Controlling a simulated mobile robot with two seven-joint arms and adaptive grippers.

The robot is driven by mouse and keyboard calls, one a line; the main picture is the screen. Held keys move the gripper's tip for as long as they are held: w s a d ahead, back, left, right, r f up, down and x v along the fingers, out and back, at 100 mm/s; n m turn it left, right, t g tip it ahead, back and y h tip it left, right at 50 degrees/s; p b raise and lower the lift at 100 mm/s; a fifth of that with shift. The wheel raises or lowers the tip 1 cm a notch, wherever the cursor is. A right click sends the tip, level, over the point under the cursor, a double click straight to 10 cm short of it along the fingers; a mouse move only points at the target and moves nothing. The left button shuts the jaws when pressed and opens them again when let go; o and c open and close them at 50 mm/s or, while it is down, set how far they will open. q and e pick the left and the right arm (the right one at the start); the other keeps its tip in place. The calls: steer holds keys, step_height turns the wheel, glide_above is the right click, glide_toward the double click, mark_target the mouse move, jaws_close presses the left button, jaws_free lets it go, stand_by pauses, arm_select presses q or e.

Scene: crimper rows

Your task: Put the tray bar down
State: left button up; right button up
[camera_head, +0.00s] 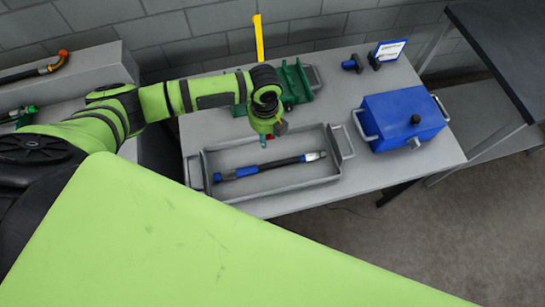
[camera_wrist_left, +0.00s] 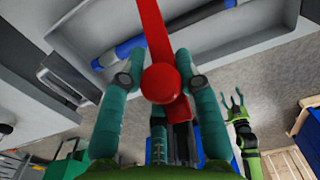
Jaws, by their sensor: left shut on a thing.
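My left gripper (camera_head: 266,136) hangs over the back part of the grey tray (camera_head: 205,165). In the left wrist view its teal fingers (camera_wrist_left: 160,72) are closed around the tray bar (camera_wrist_left: 156,30), a red bar with a round red knob. The bar runs beyond the fingers over the tray. In the head view the gripper hides nearly all of it. A black hose with blue parts (camera_head: 270,167) lies inside the tray. My right gripper (camera_wrist_left: 235,105) shows small in the left wrist view, fingers spread and empty; it is outside the head view.
The grey table (camera_head: 420,165) bears a blue box (camera_head: 403,119) with side handles at right and a green fixture (camera_head: 295,84) behind the tray. An upright yellow bar (camera_head: 258,38) stands at the back. Bare table lies between tray and blue box.

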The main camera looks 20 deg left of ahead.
arm_select(q)
steer(key=s+d+f, duration=0.3)
steer(key=s, duration=0.1)
steer(key=shift+s+d+f, duration=0.15)
steer(key=shift+s, duration=0.05)
stand_by(0.5)
steer(key=b, duration=0.4)
glide_above(275, 185)
steer(key=shift+s+f, duration=0.1)
steer(key=shift+f, duration=3.45)
steer(key=shift+s+d+f+b, duration=0.2)
steer(key=shift+s+f, duration=0.15)
steer(key=shift+f, duration=0.35)
steer(key=shift+s+d+f+b, duration=0.2)
steer(key=shift+s+f, duration=0.1)
steer(key=shift+f, duration=0.35)
steer(key=o, duration=0.9)
steer(key=shift+o, duration=0.2)
